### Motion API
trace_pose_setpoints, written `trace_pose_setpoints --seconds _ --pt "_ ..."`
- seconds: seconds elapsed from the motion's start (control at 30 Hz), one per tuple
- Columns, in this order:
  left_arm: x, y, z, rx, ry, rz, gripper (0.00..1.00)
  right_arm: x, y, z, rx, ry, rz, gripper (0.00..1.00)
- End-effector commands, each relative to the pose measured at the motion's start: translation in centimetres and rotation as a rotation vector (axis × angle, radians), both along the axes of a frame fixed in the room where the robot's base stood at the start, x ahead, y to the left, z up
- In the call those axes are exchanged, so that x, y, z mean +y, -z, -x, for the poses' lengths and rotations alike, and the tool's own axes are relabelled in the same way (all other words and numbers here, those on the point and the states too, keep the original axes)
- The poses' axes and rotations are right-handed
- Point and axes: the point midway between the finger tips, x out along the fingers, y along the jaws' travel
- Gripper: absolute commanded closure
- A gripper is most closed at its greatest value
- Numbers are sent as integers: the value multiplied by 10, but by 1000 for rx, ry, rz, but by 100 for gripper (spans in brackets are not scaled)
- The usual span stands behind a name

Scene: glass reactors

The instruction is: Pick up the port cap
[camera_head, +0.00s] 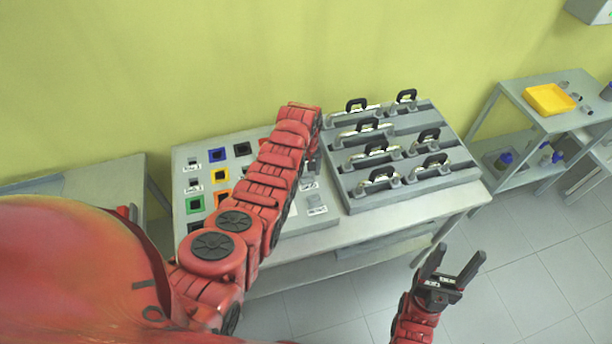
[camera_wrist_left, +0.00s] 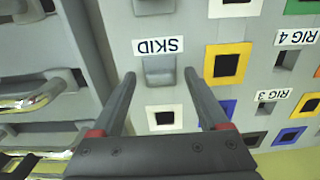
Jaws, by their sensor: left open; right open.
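No part is marked as the port cap, and I cannot tell for certain which one it is. In the left wrist view, my left gripper (camera_wrist_left: 160,74) is open, its fingers apart on either side of a small grey block (camera_wrist_left: 159,71) beside the "SKID" label (camera_wrist_left: 158,46). I cannot tell whether the fingers touch it. A white square frame with a dark centre (camera_wrist_left: 150,119) lies nearer the palm. In the head view, my left arm hides most of this spot. My right gripper (camera_head: 449,279) is open and empty, in front of the table over the floor.
The panel (camera_head: 206,168) carries several coloured square frames, including blue (camera_head: 217,155) and yellow (camera_head: 213,176). A grey rack (camera_head: 400,134) with metal bars and black-handled clamps stands close on the right. A yellow tray (camera_head: 549,99) sits on a far-right shelf. Open floor lies in front.

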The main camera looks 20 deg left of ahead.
Motion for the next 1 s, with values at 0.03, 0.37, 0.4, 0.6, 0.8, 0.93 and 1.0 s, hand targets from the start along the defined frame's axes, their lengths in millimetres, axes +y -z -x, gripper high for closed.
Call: trace_pose_setpoints --seconds 0.03,0.37,0.4,0.6,0.8,0.93,1.0 --pt "0 1 0 0 0 0 22 0 -1 0 0 0 0 40" --pt "0 2 0 -2 0 0 37 0 0 0 0 0 0 40" --pt "0 2 0 -2 0 0 44 0 0 0 0 0 0 40" --pt "0 2 0 -2 0 0 80 0 0 0 0 0 0 40" --pt "0 2 0 -2 0 0 100 0 -1 0 0 0 0 40" --pt "0 2 0 -2 0 0 100 0 0 0 0 0 0 40" --pt "0 1 0 -2 0 0 100 0 0 0 0 0 0 40"
